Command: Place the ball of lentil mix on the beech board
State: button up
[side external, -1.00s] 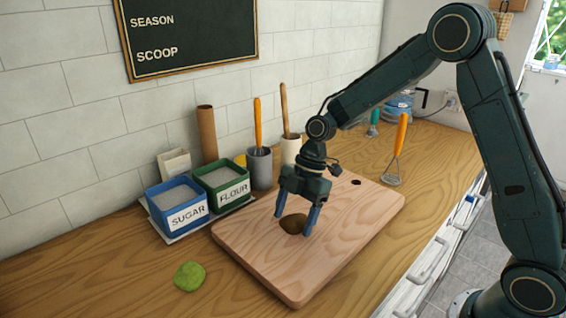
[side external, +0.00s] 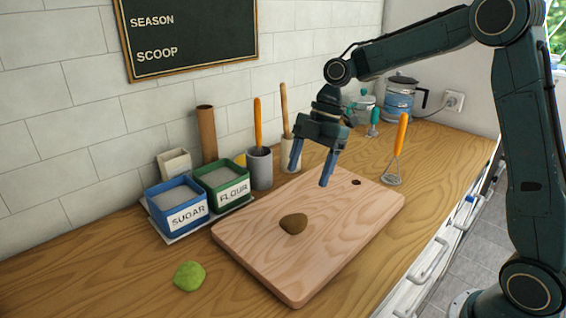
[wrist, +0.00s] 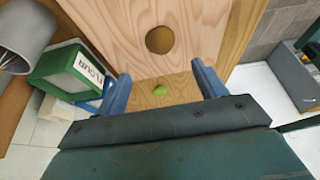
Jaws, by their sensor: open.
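The brown ball of lentil mix (side external: 293,223) rests on the beech board (side external: 340,225), near the middle of its left half. It is a slightly lumpy, pointed lump. My gripper (side external: 311,176) is open and empty, raised above the board, up and to the right of the ball and apart from it. In the wrist view the ball (wrist: 160,40) sits on the board (wrist: 205,25), beyond my open fingers (wrist: 160,88).
A green lump (side external: 189,276) lies on the counter left of the board. The blue sugar box (side external: 178,205) and green flour box (side external: 224,186) stand behind it, with utensil cups (side external: 259,168) beside them.

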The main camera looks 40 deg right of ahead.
jog(key=shift+r, duration=0.15)
dwell(0.5)
jog(key=s+r+m+t+h, duration=0.1)
jog(key=s+r+m, duration=0.3)
jog(key=s, duration=0.2)
jog(key=s+r+m+t+h, duration=0.1)
jog(key=s+r+m+t, duration=0.1)
jog(key=s+r+m, duration=0.3)
jog(key=s+d+f+m+t+h, duration=0.2)
jog(key=s+m, duration=0.7)
jog(key=s, duration=0.5)
jog(key=shift+s+d+f+t, duration=0.15)
jog(key=shift+d+f+t, duration=0.05)
jog(key=shift+d+t, duration=0.1)
